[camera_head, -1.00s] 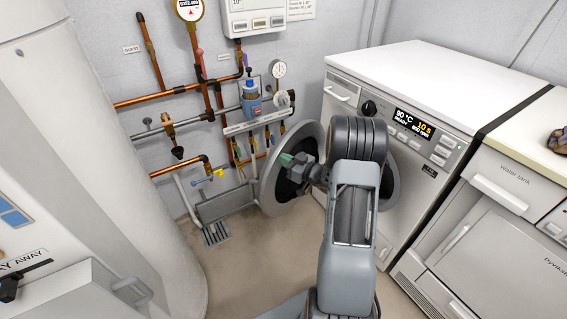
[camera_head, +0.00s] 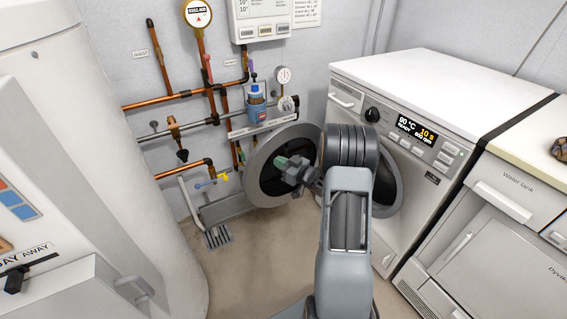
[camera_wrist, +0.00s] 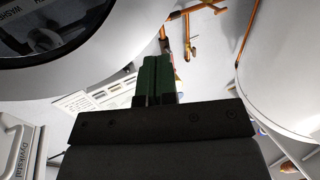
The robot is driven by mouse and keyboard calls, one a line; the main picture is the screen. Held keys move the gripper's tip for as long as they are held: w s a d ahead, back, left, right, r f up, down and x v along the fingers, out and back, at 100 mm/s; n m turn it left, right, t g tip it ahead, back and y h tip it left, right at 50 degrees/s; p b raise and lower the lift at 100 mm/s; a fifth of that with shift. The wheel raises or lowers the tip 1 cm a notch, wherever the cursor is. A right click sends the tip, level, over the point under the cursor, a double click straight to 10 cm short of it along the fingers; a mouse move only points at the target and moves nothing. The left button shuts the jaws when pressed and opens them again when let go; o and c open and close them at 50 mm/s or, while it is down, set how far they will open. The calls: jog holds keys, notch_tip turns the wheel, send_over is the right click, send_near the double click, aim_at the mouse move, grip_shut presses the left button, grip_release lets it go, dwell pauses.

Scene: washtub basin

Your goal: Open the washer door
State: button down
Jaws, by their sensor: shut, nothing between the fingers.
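The white washer (camera_head: 400,90) stands at the right of my arm, with a lit display on its front. Its round door (camera_head: 253,185), a grey ring around dark glass, stands swung out to the left, well away from the front. The rim of the washer opening (camera_head: 396,190) shows partly behind my arm. My gripper (camera_head: 283,162), with green fingers, is in front of the door's dark glass; I cannot tell whether it touches. In the wrist view the shut fingers (camera_wrist: 155,78) are empty, and a round rim with dark glass (camera_wrist: 70,62) fills the upper left.
Copper pipes, valves and gauges (camera_head: 197,14) line the wall behind the door. A large white cylinder (camera_head: 150,230) stands at left. A second white machine (camera_head: 500,240) adjoins the washer at right. The floor (camera_head: 245,265) between is bare, with a drain grate (camera_head: 218,237).

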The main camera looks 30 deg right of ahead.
jog(key=s+d+p, duration=0.2)
jog(key=s, duration=0.8)
jog(key=s+d+f+m+g+h, duration=0.3)
jog(key=d+f+g+h, duration=0.25)
jog(key=f+h, duration=0.2)
notch_tip(320, 180, up, 2)
jog(key=s+d+m+g+h+p, duration=0.2)
jog(key=s+g+p, duration=0.1)
jog(key=s+a+r+g+p, duration=0.1)
jog(key=s+a+r+p, duration=0.2)
jog(key=a+r+p, duration=0.4)
jog(key=s+a+r+g+y+p, duration=0.1)
jog(key=s+a+r+p, duration=0.3)
jog(key=r, duration=1.8)
jog(key=s+a+r+g+y+p, duration=0.1)
jog(key=s+a+r+p, duration=0.3)
jog(key=a+r+p, duration=0.8)
notch_tip(320, 180, up, 3)
jog(key=shift+s+a+f+g, duration=0.2)
jog(key=shift+a+g, duration=0.45)
jog(key=shift+a, duration=0.25)
jog(key=shift+d, duration=0.2)
